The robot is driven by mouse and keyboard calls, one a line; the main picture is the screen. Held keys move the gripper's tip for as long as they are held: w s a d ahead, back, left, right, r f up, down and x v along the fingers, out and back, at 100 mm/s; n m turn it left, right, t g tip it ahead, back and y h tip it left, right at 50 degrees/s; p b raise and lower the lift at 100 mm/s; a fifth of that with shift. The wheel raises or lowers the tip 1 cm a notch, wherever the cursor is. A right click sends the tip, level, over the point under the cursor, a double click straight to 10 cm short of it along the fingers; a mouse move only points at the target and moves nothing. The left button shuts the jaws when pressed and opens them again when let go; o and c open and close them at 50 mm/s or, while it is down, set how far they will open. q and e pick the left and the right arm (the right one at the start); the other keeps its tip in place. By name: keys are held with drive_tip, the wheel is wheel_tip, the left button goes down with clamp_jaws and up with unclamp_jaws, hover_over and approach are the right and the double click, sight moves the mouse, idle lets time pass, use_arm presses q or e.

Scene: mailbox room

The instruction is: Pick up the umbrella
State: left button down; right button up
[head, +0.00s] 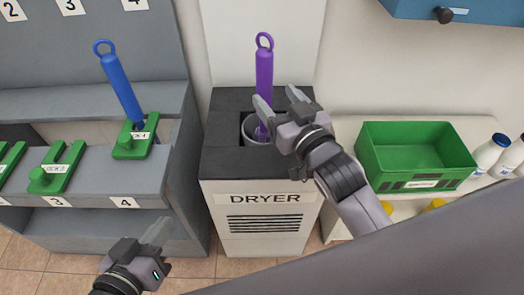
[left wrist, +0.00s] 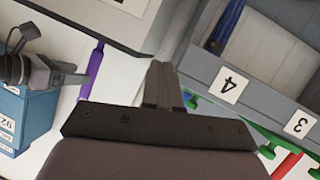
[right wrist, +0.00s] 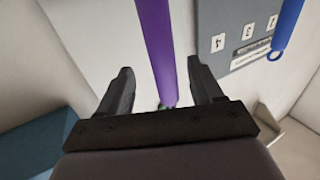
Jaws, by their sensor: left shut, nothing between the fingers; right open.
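A purple umbrella (head: 264,72) with a ring handle stands upright in the round opening of the dryer (head: 265,200). In the right wrist view the purple shaft (right wrist: 155,45) runs between the fingers. My right gripper (head: 278,98) is open around or just in front of the umbrella; contact cannot be told. My left gripper (head: 157,232) is shut and empty, low in front of the grey rack. The umbrella also shows in the left wrist view (left wrist: 92,68). A blue umbrella (head: 121,87) leans in a green holder (head: 134,137) at slot 4.
The grey numbered rack (head: 90,168) stands left of the dryer, with more green holders. A green crate (head: 415,172) and white bottles (head: 490,151) sit on a shelf at the right. A blue cabinet (head: 480,10) hangs at upper right.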

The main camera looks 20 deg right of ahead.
sight(268, 93)
drive_tip(key=w, duration=0.1)
drive_tip(key=w+b, duration=0.1)
drive_tip(key=w+a, duration=0.1)
drive_tip(key=w, duration=0.1)
drive_tip(key=shift+f+b, duration=0.25)
drive_tip(key=shift+b, duration=0.15)
drive_tip(key=shift+w+a, duration=0.1)
drive_tip(key=shift+w, duration=0.55)
drive_tip(key=shift+r, duration=0.1)
clamp_jaws()
